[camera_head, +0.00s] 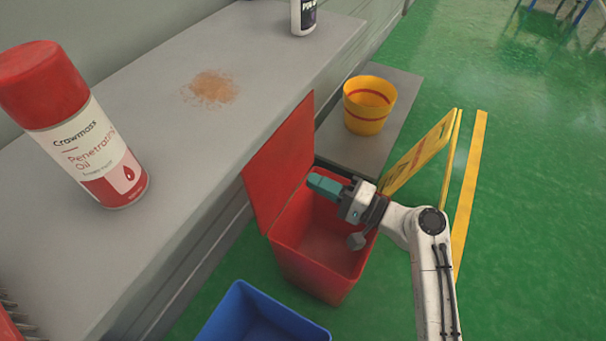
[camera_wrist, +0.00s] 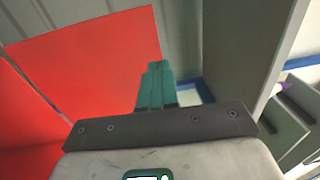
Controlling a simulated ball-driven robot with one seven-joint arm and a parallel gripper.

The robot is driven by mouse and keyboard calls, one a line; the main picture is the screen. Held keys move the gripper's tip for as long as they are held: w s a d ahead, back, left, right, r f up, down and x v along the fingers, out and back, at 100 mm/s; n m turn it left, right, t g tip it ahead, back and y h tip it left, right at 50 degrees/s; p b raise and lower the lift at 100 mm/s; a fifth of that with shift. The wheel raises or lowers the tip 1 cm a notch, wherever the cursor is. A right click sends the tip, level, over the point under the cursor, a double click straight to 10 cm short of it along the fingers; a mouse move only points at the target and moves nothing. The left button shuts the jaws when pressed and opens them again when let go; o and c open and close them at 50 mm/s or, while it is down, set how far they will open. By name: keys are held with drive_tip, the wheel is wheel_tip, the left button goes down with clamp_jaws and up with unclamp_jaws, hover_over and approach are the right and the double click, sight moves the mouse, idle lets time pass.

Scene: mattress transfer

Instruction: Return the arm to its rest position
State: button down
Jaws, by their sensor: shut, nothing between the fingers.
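My gripper (camera_head: 324,186) is shut and empty, with its teal fingers pressed together. In the head view it is over the open red bin (camera_head: 318,280), near the bin's raised red lid (camera_head: 280,160). My white arm reaches up from the lower right to it. In the wrist view the teal fingers (camera_wrist: 156,85) point away from the camera. The red lid also fills the left of that view (camera_wrist: 100,60).
A grey counter (camera_head: 150,240) runs along the left with a red spray can (camera_head: 75,125) and a brown powder patch (camera_head: 212,88). A blue bin (camera_head: 255,318), yellow bucket (camera_head: 367,108) and yellow folding sign (camera_head: 420,158) stand near. Green floor (camera_head: 530,220) at right is clear.

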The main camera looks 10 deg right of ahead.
drive_tip(key=shift+v, duration=0.8)
drive_tip(key=s+d+f+n+g+h, duration=0.3)
drive_tip(key=s+d+f+g+h, duration=0.15)
drive_tip(key=s+f, duration=0.4)
drive_tip(key=s+d+f+n+g+h, duration=0.3)
drive_tip(key=s+d+f+h, duration=0.25)
drive_tip(key=s, duration=0.65)
drive_tip(key=s+d+g+h, duration=0.3)
drive_tip(key=s+d+h, duration=0.2)
drive_tip(key=s+d, duration=0.3)
wheel_tip(320, 180, up, 14)
drive_tip(key=s+p, duration=0.1)
drive_tip(key=p, duration=1.2)
drive_tip(key=shift+s+n, duration=0.25)
drive_tip(key=shift+n, duration=0.15)
drive_tip(key=shift+a+t, duration=0.15)
drive_tip(key=shift+t, duration=0.1)
